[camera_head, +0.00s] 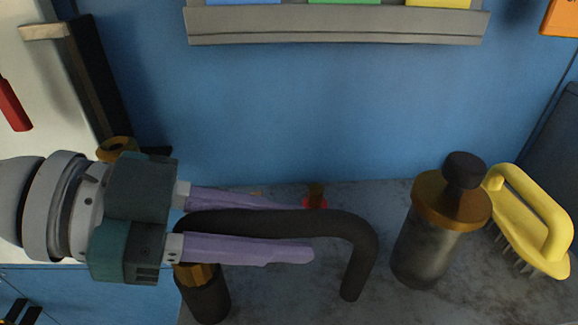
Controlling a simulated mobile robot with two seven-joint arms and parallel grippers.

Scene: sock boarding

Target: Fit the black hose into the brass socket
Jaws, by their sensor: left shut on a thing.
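My left gripper (309,230) reaches in from the left with two long purple fingers, shut on the black hose (330,226). The hose runs along between the fingers, then bends down at the right to a free end above the grey worktop. Its left part passes behind the lower finger. A brass collar (197,273) on a dark cylinder shows just below that finger; I cannot tell whether it joins the hose. A brass ring (117,148) shows behind the gripper at the left, partly hidden. I cannot tell which brass part is the socket. My right gripper is not in view.
A dark canister with a brass top (452,200) and a yellow-handled brush (538,225) stand at the right. A small red and brass piece (315,198) is behind the hose. A grey ledge (335,25) runs along the blue wall. Worktop (310,290) is bare at front.

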